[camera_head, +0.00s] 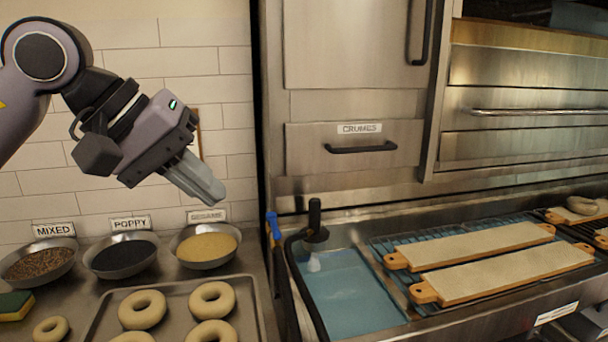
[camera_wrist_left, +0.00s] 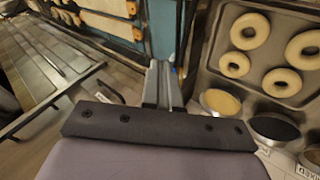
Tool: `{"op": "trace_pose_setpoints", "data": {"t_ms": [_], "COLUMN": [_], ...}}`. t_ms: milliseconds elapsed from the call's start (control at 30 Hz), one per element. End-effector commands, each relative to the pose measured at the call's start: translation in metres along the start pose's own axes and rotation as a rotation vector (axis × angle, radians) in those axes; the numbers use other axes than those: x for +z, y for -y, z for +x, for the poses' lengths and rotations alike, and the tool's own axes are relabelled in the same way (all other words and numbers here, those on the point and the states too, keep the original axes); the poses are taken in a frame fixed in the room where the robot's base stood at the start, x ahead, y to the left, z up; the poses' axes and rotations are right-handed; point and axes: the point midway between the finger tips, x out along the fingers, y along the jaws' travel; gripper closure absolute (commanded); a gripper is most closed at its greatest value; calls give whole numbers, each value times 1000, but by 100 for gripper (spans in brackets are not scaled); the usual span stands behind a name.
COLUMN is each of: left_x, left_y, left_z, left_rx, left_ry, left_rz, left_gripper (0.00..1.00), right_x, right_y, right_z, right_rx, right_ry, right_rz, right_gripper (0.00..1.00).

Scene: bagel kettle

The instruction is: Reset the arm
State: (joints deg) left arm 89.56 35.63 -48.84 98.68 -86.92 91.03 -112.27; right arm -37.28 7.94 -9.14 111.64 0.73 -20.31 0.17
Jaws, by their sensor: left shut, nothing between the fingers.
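My left gripper (camera_head: 204,186) comes in from the left in the head view. It hangs in the air in front of the tiled wall, above the sesame-coloured bowl. Its fingers are together and hold nothing. In the left wrist view the closed fingers (camera_wrist_left: 163,82) point away from the camera, between the tray of bagels and the counter with the boards. My right gripper does not show in either view.
Below stand bowls of mixed (camera_head: 38,264), poppy (camera_head: 122,256) and pale seeds (camera_head: 206,248). A bagel tray (camera_head: 250,290) lies in front. A blue basin (camera_head: 350,292) and two wooden boards (camera_head: 470,246) are right. A steel drawer (camera_head: 350,165) stands behind. Air around the gripper is clear.

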Motion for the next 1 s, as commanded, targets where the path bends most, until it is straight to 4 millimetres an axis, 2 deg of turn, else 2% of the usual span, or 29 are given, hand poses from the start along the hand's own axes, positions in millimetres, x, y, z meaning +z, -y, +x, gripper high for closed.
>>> {"op": "trace_pose_setpoints", "data": {"t_ms": [33, 100, 233, 400, 533, 633, 767, 867, 967, 1000], "left_x": [10, 24, 51, 74, 74, 63, 41, 22, 7, 3], "left_y": [-10, -26, -59, -94, -105, -102, -79, -48, -8, 11], "left_z": [15, 29, 46, 42, 28, 16, 8, 9, 20, 26], "left_rx": [79, 200, 441, 761, 983, 1137, 1322, 1456, 1588, -1587], "left_ry": [48, 114, 272, 533, 750, 925, 1152, 1326, 1495, -1509], "left_rz": [-43, -118, -307, -649, -957, -1214, -1566, -1848, -2136, 2180], "left_gripper": [100, 100, 100, 100, 100, 100, 100, 100, 100, 100], "right_x": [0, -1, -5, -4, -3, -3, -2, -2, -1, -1], "right_y": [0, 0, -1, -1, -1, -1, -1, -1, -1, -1], "right_z": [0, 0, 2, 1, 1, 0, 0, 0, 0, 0], "right_rx": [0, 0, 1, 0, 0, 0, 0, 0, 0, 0], "right_ry": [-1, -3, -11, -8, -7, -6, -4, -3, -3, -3], "right_rz": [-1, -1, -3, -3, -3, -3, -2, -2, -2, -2], "right_gripper": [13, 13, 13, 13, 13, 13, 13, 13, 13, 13]}}
